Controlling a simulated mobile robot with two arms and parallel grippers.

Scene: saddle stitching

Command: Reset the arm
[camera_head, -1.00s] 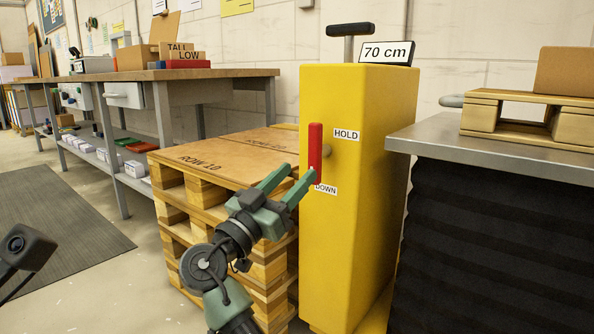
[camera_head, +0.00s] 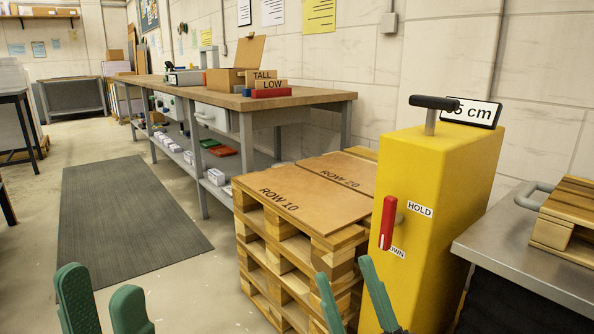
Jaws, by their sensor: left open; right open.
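My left gripper (camera_head: 104,290) shows at the bottom left edge, its two green fingers apart with nothing between them. My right gripper (camera_head: 345,278) shows at the bottom, in front of the pallet stack; its green fingers are apart and empty. The red lever (camera_head: 388,222) stands nearly upright on the front of the yellow column (camera_head: 438,180). My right gripper is apart from the lever, below and left of it.
A pallet stack (camera_head: 290,262) with ROW 10 boards stands left of the column. A steel table (camera_head: 520,255) is at right. A long workbench (camera_head: 310,97) stands behind. The dark mat (camera_head: 130,215) is clear.

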